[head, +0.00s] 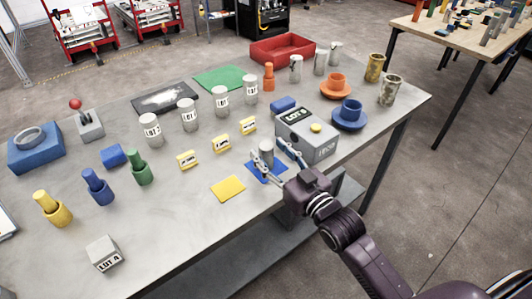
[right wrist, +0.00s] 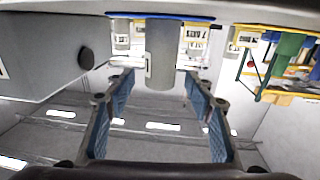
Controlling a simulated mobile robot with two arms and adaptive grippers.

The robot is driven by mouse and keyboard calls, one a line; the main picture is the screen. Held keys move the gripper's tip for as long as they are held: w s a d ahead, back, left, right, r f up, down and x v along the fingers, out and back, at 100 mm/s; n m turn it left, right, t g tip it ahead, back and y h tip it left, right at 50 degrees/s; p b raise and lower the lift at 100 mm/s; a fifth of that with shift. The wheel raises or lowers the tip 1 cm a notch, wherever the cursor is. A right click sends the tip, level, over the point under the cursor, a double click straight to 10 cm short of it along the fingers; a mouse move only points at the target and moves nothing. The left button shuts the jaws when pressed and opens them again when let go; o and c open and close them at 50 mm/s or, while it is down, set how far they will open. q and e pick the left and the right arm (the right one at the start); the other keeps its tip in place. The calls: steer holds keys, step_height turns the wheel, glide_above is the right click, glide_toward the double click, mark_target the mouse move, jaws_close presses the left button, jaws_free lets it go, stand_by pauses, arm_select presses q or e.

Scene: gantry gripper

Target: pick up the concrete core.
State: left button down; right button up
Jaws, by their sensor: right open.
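The concrete core, a short grey cylinder (head: 266,153), stands upright on a blue square mat (head: 259,176) near the table's front edge. In the right wrist view, which is upside down, the core (right wrist: 162,55) lies straight ahead between the two fingers. My right gripper (head: 267,160) is open, with one finger on each side of the core. In the wrist view the right gripper (right wrist: 158,80) shows gaps between fingers and core. How far the tips reach past the core is hard to tell. My left gripper is not in view.
A yellow square (head: 228,188) lies to the left. Yellow labelled blocks (head: 221,143) and white LOT cylinders (head: 187,115) stand behind.

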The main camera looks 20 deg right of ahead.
steer(key=shift+x, duration=0.75)
steer(key=shift+w, duration=0.3)
steer(key=shift+a, duration=0.1)
steer(key=c, duration=0.7)
jaws_close()
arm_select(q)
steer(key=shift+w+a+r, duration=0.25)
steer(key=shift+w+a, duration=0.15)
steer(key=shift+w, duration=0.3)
arm_select(e)
steer(key=shift+r, duration=0.1)
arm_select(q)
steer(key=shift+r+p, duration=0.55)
arm_select(e)
step_height(320, 180, up, 20)
